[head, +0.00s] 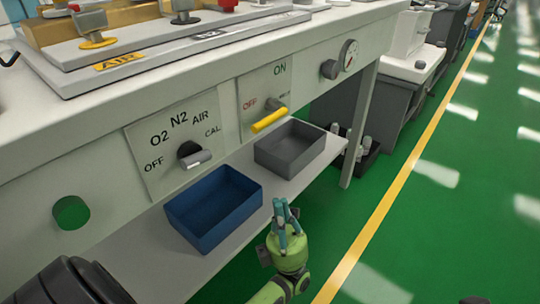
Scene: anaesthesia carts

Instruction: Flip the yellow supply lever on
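The yellow supply lever (269,120) is on a light panel (254,84) on the front of the cart. The panel has OFF in red at the left and ON in green at the top. The lever's bar sits below the ON mark and slants down to the left, below the OFF word. My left gripper (280,204) is green with teal fingers. It is low in front of the shelf, below the lever and well apart from it. Its fingers look together, with nothing between them. My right gripper is not in view.
A blue bin (212,243) and a grey bin (315,160) stand on the shelf below. Green floor (345,215) is open at right.

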